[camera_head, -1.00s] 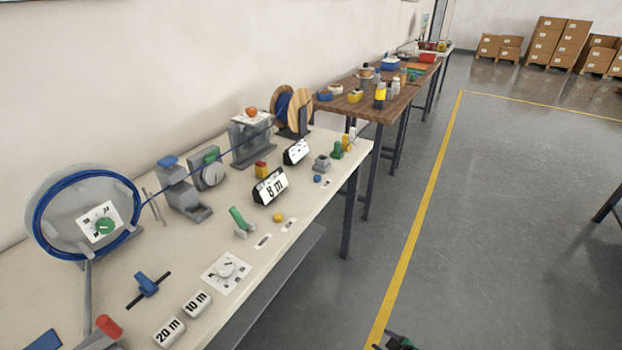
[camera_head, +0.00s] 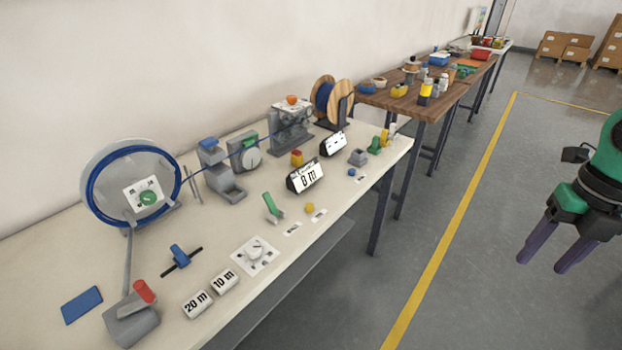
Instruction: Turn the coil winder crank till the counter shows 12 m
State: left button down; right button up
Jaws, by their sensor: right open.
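The coil winder (camera_head: 110,185) stands at the left of the bench, a grey disc with blue cable wound on it. The counter (camera_head: 306,176) is a black-framed display reading 8 m. My right gripper (camera_head: 541,262) is open and empty over the floor at the right, well apart from the bench and crank. My left gripper is not in view.
The cable runs through grey guides (camera_head: 220,172) to a wooden spool (camera_head: 334,103). Blocks marked 20 m (camera_head: 197,304) and 10 m (camera_head: 225,281), a dial plate (camera_head: 255,256) and a green lever (camera_head: 271,206) stand on the bench. The floor (camera_head: 480,230) to the right is clear.

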jog(key=shift+s+a+r, duration=0.1)
jog(key=shift+s+a, duration=0.05)
jog(key=shift+s, duration=0.05)
